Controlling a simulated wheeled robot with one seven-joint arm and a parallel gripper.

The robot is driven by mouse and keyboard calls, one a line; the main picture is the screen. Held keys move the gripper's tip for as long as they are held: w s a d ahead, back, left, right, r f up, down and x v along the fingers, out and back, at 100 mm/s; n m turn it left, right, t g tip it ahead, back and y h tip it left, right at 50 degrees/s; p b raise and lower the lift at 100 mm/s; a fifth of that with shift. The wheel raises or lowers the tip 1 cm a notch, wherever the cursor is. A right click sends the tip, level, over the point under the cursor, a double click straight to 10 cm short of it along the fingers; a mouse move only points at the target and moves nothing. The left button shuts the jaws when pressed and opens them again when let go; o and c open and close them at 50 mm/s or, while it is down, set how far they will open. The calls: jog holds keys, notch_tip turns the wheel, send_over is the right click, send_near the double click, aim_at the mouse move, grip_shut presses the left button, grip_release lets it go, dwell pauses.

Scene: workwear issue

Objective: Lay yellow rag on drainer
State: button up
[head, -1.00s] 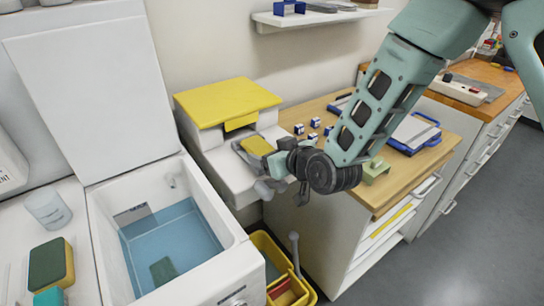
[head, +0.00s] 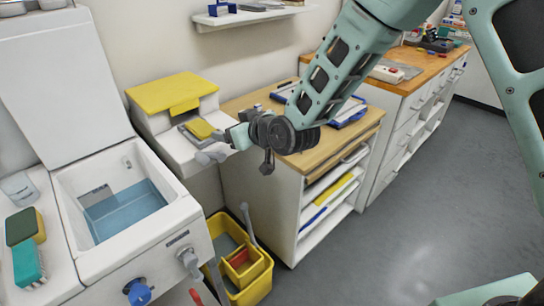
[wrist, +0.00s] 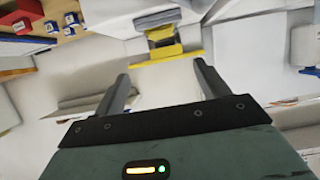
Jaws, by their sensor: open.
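A small yellow piece (head: 199,129), which looks like the yellow rag, lies on a grey plate at the front of a white unit with a yellow top (head: 172,92). My gripper (wrist: 161,68) is open with nothing visible between its fingers. In the head view my wrist is just right of the yellow piece, and the fingertips are hard to make out. In the wrist view yellow surfaces show just beyond the fingertips; I cannot tell which is the rag. I cannot make out a drainer for certain.
An open-lidded basin of blue water (head: 125,210) stands at left, with a green and yellow sponge (head: 25,226) and a teal brush (head: 28,264) beside it. A yellow bucket (head: 240,270) is on the floor. A wooden-topped cabinet (head: 300,160) is under my arm. Floor at right is clear.

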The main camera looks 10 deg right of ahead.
jog(key=s+d+r+g+h, duration=0.1)
jog(key=s+g, duration=0.2)
jog(key=s, duration=0.5)
jog(key=s+d+r+n+g+h, duration=0.1)
jog(key=s+d+g, duration=0.1)
jog(key=s, duration=0.6)
jog(key=shift+s+r+g+h, duration=0.15)
jog(key=shift+s+g+h, duration=0.25)
jog(key=shift+g, duration=0.2)
jog(key=shift+o, duration=0.5)
jog(key=s+d+g+h, duration=0.2)
jog(key=s+d, duration=0.3)
jog(key=s, duration=0.4)
jog(key=s+d+r+g+h, duration=0.1)
jog(key=s+d+g+h, duration=0.1)
jog(key=s+d, duration=0.4)
jog(key=s+g, duration=0.1)
jog(key=s, duration=0.3)
jog(key=shift+r, duration=0.25)
